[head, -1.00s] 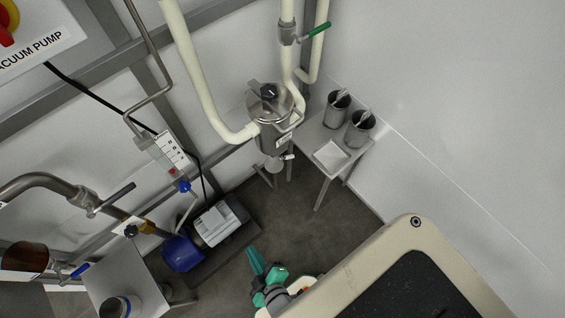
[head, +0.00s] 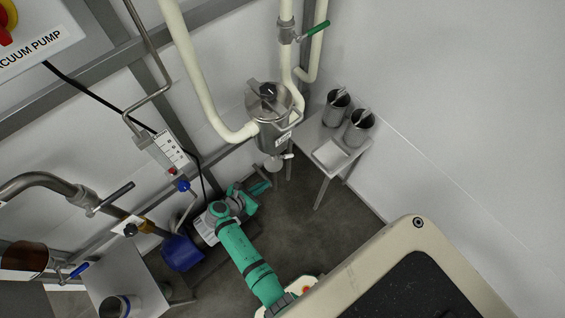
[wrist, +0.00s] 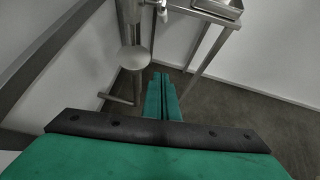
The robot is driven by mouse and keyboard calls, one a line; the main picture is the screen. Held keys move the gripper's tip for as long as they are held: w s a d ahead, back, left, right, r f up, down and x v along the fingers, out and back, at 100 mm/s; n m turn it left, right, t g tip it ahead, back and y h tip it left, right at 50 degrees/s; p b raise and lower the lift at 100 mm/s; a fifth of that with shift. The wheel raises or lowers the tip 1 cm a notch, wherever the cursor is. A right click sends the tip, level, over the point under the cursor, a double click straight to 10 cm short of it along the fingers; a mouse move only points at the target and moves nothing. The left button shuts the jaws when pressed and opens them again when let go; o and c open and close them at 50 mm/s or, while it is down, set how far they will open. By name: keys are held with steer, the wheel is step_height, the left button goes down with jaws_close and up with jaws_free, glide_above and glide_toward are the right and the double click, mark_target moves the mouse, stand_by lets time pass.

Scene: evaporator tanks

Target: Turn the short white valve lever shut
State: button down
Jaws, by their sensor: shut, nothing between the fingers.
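The short white valve lever (head: 288,156) sticks out to the right beneath the steel vessel (head: 272,132) in the head view. In the wrist view a small white piece at the top edge looks like this lever (wrist: 160,8); it is partly cut off. A pale round disc (wrist: 134,58) hangs below the vessel's pipe. My gripper (head: 262,187) is green, shut and empty, below and left of the lever and apart from it. Its fingers (wrist: 161,80) lie together in the wrist view, pointing toward the space under the lever.
A small steel table (head: 336,160) with two metal cups stands right of the vessel; its legs are close. The pump (head: 210,222) lies behind my arm. A green-handled valve (head: 318,29) sits higher up. Dark floor (head: 310,235) is clear in front of the table.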

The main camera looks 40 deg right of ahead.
mark_target(286, 156)
steer(key=w+d, duration=0.3)
steer(key=d, duration=0.9)
steer(key=shift+w+d+n+g+h, duration=0.2)
steer(key=shift+w+n+g+h, duration=0.1)
steer(key=shift+w+g+h, duration=0.1)
steer(key=shift+w+a+f, duration=0.1)
steer(key=shift+f, duration=0.05)
